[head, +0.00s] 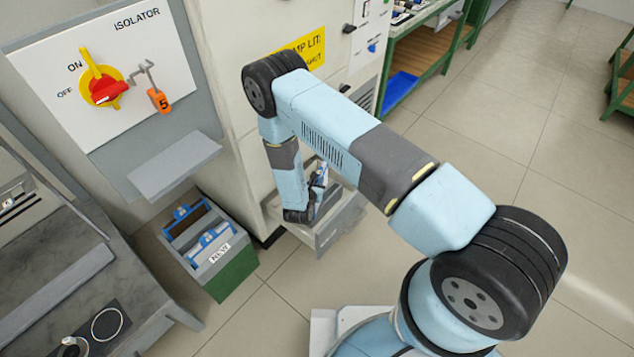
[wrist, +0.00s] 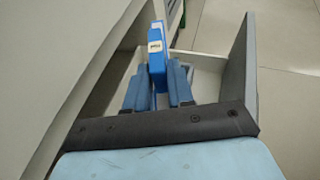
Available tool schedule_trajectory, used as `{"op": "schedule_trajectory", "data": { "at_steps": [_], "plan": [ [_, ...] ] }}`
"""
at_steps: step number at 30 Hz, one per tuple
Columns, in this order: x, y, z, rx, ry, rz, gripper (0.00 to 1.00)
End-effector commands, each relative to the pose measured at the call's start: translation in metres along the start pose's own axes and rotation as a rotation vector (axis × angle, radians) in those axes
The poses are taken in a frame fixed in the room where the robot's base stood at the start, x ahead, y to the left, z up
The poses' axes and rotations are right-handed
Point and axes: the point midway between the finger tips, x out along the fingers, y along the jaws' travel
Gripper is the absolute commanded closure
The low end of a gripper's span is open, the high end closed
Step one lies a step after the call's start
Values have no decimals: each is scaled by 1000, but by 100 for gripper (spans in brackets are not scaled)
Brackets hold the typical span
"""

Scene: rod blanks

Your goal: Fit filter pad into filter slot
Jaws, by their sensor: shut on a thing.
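My gripper (wrist: 160,85) is shut on a blue filter pad (wrist: 158,58) with a small white label, gripped between its two blue-grey fingers. In the head view, my gripper (head: 314,198) points down-right at the foot of the cabinet, and only a small blue and white part of the pad (head: 321,176) shows. A grey open-topped drawer (head: 342,222) juts from the cabinet there; it looks like the filter slot's housing. In the wrist view, the pad is over the drawer's pale interior (wrist: 208,80). The slot itself and the pad's lower edge are hidden.
A grey and green bin (head: 232,276) marked NEW holds blue-framed pads left of the drawer. The isolator panel (head: 140,60) with a red-yellow switch and orange tag is above it. A grey bench (head: 50,265) stands left. Floor right of the drawer is clear.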

Motion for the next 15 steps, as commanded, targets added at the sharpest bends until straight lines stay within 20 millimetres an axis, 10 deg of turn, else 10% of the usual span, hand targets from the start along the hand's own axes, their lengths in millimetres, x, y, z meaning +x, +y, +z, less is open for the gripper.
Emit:
{"op": "schedule_trajectory", "data": {
  "at_steps": [15],
  "plan": [
    [4, 0, -10, -1, 0, 0, 100]
  ]
}}
